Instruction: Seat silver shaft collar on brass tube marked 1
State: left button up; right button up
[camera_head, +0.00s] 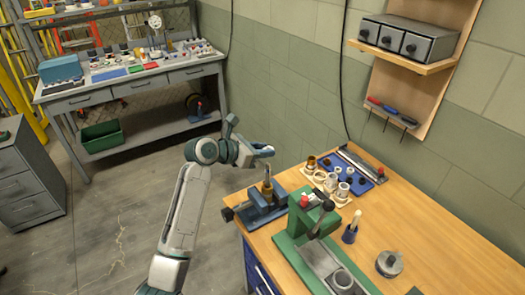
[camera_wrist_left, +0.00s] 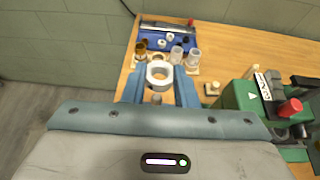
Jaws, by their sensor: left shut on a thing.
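My left gripper (camera_head: 262,151) is above the near left corner of the wooden bench. In the left wrist view its two blue fingers (camera_wrist_left: 159,86) are shut on the silver shaft collar (camera_wrist_left: 151,70), a ring with an open middle. In the head view the collar is too small to tell from the fingertips. The brass tube (camera_head: 267,187) stands upright in a blue vise (camera_head: 264,206), just below the fingertips. Whether collar and tube touch cannot be told. No number on the tube is readable. My right gripper is in neither view.
A blue tray (camera_head: 361,181) and pale holders with several rings and cylinders lie behind the vise. A green press (camera_head: 305,225) stands right of the vise. A blue-based peg (camera_head: 350,233) and a round metal part (camera_head: 389,263) lie farther right.

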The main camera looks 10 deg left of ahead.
pick_arm(q)
jog(key=shift+f+b, duration=1.3)
jog(key=shift+f, duration=1.85)
jog(key=o, duration=1)
jog(key=shift+o, duration=0.2)
jog(key=b+v, duration=0.2)
jog(key=v, duration=0.9)
jog(key=shift+b, duration=0.35)
